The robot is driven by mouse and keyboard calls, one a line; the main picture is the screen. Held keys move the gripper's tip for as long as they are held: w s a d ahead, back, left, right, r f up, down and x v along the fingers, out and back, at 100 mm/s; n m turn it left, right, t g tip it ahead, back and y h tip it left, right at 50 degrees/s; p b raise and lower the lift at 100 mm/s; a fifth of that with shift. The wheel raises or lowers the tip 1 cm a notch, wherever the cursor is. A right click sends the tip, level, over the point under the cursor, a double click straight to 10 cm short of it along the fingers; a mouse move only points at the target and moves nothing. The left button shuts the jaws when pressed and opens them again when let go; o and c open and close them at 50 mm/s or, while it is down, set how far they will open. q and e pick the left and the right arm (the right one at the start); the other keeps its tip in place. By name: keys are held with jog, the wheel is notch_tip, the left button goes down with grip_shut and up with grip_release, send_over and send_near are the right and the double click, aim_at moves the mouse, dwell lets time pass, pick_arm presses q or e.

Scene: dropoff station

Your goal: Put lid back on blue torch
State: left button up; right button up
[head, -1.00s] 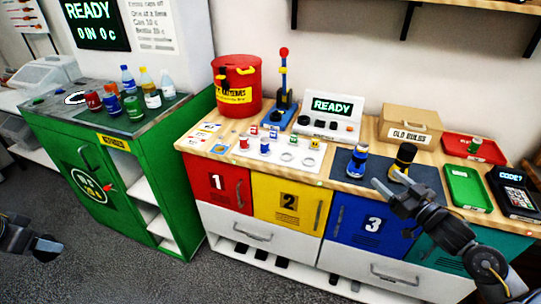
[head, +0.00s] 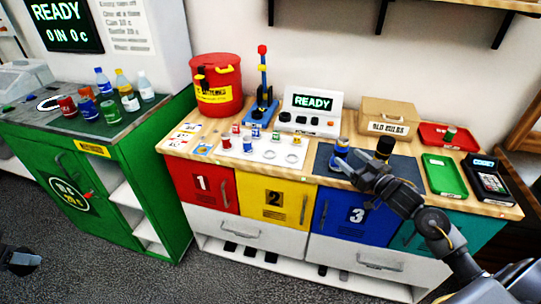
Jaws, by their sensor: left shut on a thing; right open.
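The blue torch (head: 342,145) stands upright on the dark mat (head: 322,160) on the workbench, with a pale top and its lower part partly covered by my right gripper. My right gripper (head: 347,163) is open, with its fingers at the near side of the blue torch; I cannot tell whether they touch it. A black torch (head: 385,146) stands just to the right on the mat. My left gripper (head: 30,261) is low at the left edge, above the floor. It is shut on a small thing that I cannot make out. I cannot identify the blue torch's lid elsewhere.
A white sheet (head: 262,153) with small batteries and rings lies left of the mat. A red bin (head: 217,86), a blue stand (head: 262,108), the READY box (head: 311,112) and a cardboard box (head: 390,119) stand behind. A green tray (head: 443,176) lies to the right.

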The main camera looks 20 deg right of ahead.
aim_at(346, 154)
pick_arm(q)
jog(key=shift+r, duration=0.3)
pick_arm(e)
jog(key=shift+w+r, duration=0.15)
jog(key=shift+w, duration=0.2)
pick_arm(q)
jog(key=shift+r+p, duration=0.45)
jog(key=shift+p, duration=0.3)
pick_arm(e)
jog(key=w, duration=0.3)
jog(key=shift+w+a, duration=0.25)
jog(key=shift+w, duration=0.05)
jog(key=shift+w+a, duration=0.1)
jog(key=shift+w, duration=0.3)
jog(key=shift+c, duration=0.3)
jog(key=c, duration=1.1)
jog(key=shift+c, duration=0.2)
